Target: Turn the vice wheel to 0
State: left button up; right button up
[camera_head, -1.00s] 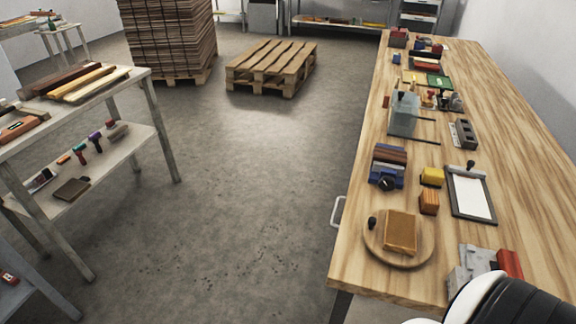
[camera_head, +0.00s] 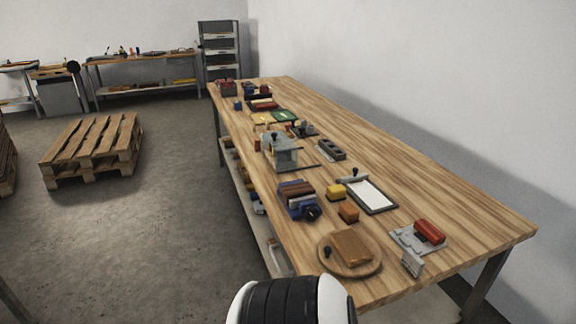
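A small blue vice (camera_head: 284,198) stands near the left edge of the long wooden bench (camera_head: 455,225). Brown wooden slats (camera_head: 296,188) sit in or on it; I cannot tell whether they are clamped. A dark round wheel (camera_head: 313,213) is on its front side, facing toward me. The wheel is too small to read any mark or number on it. Neither of my grippers is in view. Only a black and white link of my own arm shows at the bottom middle, near the bench's front corner.
Near the vice are a yellow block (camera_head: 336,191), an orange block (camera_head: 348,212), a clipboard (camera_head: 371,196) and a round board (camera_head: 371,268) with a brown block. A grey fixture (camera_head: 406,240) with a red piece lies to the right. A pallet (camera_head: 92,145) stands on the floor.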

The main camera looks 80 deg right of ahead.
aim_at(311, 214)
jog(key=i+z, duration=0.3)
jog(key=z, duration=0.2)
jog(key=i+j+z, duration=0.15)
jog(key=i+z, duration=0.15)
jog(key=z, duration=0.2)
jog(key=i+z, duration=0.15)
jog(key=z, duration=0.35)
jog(key=i+z, duration=0.2)
jog(key=z, duration=0.3)
jog(key=i+j+z, duration=0.1)
jog(key=z, duration=0.35)
jog(key=i+j+z, duration=0.2)
jog(key=z, duration=0.3)
jog(key=i+j+z, duration=0.1)
jog(key=z, duration=0.4)
jog(key=j, duration=0.1)
